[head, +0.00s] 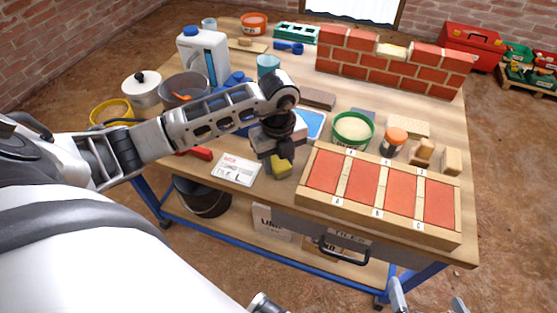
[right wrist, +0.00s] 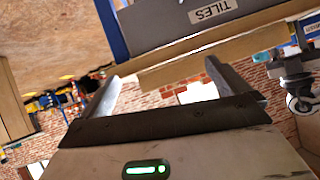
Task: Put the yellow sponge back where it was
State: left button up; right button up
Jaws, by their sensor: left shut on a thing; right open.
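The yellow sponge (head: 281,166) shows below my left gripper (head: 282,155), which is shut on it. My right gripper (head: 428,304) is at the bottom edge of the head view, low in front of the table. In the right wrist view its two fingers (right wrist: 168,88) are apart with nothing between them.
A brick wall (head: 395,72) stands at the back. Buckets and a white jug (head: 204,57) crowd the left. A drawer handle (head: 343,254) sticks out in front.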

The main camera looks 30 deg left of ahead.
pick_arm(q)
jog(key=shift+f, duration=0.15)
jog(key=o, duration=0.9)
jog(key=shift+o, duration=0.2)
